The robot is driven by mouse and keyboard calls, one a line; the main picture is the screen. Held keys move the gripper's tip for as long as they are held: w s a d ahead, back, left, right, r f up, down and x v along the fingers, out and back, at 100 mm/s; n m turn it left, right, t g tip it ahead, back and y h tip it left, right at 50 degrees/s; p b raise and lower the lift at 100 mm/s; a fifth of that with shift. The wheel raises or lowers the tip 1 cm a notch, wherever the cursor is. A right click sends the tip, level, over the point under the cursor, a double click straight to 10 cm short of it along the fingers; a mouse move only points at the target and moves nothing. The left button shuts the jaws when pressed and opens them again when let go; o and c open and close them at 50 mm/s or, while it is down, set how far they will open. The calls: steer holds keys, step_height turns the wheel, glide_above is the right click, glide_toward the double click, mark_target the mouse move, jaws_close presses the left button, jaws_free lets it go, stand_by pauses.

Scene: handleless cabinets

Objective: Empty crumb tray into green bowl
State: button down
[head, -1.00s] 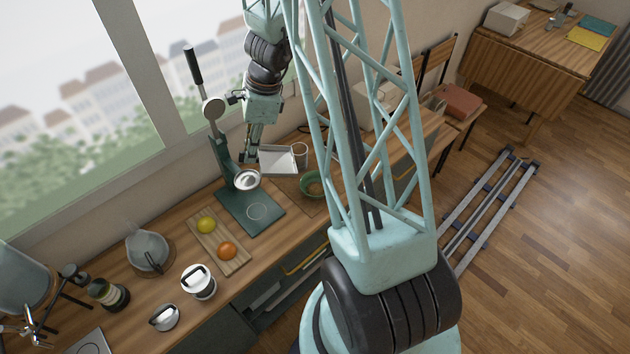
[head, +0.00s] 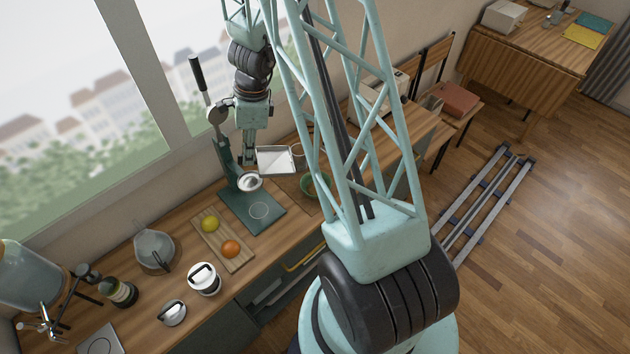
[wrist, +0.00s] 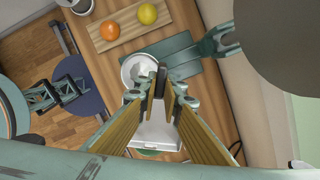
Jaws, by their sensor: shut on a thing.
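The crumb tray (head: 278,160) is a shallow pale tray with a raised rim. It appears roughly level by the wall, beside the juice press; I cannot tell whether it clears the worktop. My gripper (head: 247,161) points down at the tray's left end, shut on it. In the wrist view the fingers (wrist: 160,88) converge just above the tray (wrist: 156,134); the exact grip is hidden. The green bowl (head: 308,184) stands right of the tray, partly hidden by my lattice arm. A green sliver of the bowl (wrist: 148,152) shows past the tray in the wrist view.
A mug (head: 298,150) stands behind the tray.

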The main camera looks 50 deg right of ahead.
steer(key=shift+w+a+r+p, duration=0.15)
steer(key=shift+r+p, duration=0.05)
steer(key=shift+p, duration=0.3)
steer(key=shift+r, duration=0.15)
steer(key=shift+w+a+r+h+p, duration=0.1)
steer(key=shift+r+h+p, duration=0.1)
steer(key=shift+r, duration=0.35)
steer(key=shift+w+a+r+h+p, duration=0.1)
steer(key=shift+r+p, duration=0.05)
steer(key=shift+r, duration=0.4)
steer(key=shift+a+r+g, duration=0.1)
steer(key=shift+r+g, duration=0.1)
steer(key=shift+g, duration=0.1)
steer(key=shift+w+r, duration=0.1)
steer(key=shift+r, duration=0.15)
steer(key=shift+w+a+r+b, duration=0.15)
steer(key=shift+r+b, duration=0.3)
steer(key=shift+r, duration=0.45)
steer(key=shift+g+h, duration=0.4)
steer(key=shift+h, duration=0.2)
steer(key=shift+w+a+r+p, duration=0.1)
steer(key=shift+a+r, duration=0.05)
steer(key=shift+r, duration=0.75)
steer(key=shift+w+a+r+p, duration=0.1)
steer(key=shift+a+r, duration=0.05)
steer(key=shift+r, duration=0.7)
steer(key=shift+w+a+r+p, duration=0.1)
steer(key=shift+a+r, duration=0.05)
steer(key=shift+r, duration=0.75)
